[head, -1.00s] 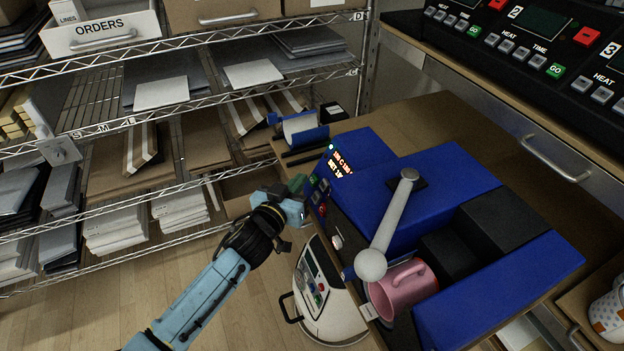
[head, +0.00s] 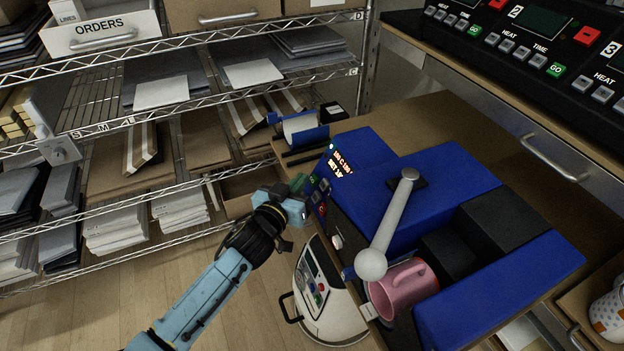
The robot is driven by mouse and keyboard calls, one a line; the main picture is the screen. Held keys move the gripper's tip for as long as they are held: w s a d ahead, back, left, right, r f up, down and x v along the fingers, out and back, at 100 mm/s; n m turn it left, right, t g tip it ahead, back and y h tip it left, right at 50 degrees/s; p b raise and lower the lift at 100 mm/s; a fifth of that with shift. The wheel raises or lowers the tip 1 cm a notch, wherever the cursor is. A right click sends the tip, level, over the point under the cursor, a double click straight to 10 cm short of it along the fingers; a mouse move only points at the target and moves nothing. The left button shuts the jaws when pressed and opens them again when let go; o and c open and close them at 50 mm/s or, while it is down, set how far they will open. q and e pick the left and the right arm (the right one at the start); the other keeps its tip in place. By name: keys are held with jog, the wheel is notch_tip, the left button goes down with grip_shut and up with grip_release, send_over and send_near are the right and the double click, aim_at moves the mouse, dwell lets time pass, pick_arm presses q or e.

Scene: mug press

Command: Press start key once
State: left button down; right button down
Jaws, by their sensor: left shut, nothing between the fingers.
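The blue mug press (head: 440,185) stands on the wooden bench, with a lit display (head: 341,162) on its left part. Its front panel carries small keys, a green one (head: 313,183) and a red one (head: 323,209) among them. I cannot tell which is the start key. A grey lever (head: 390,225) with a ball end rises over a pink mug (head: 403,287) lying in the press. My left gripper (head: 304,202) is shut and empty, its tip close in front of the key panel. Contact with a key cannot be told. My right gripper is not in view.
A wire shelf (head: 200,95) with envelopes and boxes stands at the left. A white rounded machine (head: 325,300) is below the bench edge. A control panel (head: 540,45) with GO keys is at upper right. A dotted mug (head: 608,312) is at lower right.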

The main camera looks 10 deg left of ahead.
pick_arm(q)
jog(key=shift+w+d+f, duration=0.15)
dwell(0.4)
jog(key=shift+w+d+f+b, duration=0.2)
jog(key=shift+d+b, duration=0.1)
jog(key=shift+d, duration=0.05)
dwell(0.4)
dwell(0.4)
jog(key=shift+s+a+r+p, duration=0.45)
jog(key=shift+a+p, duration=0.15)
jog(key=shift+p, duration=0.25)
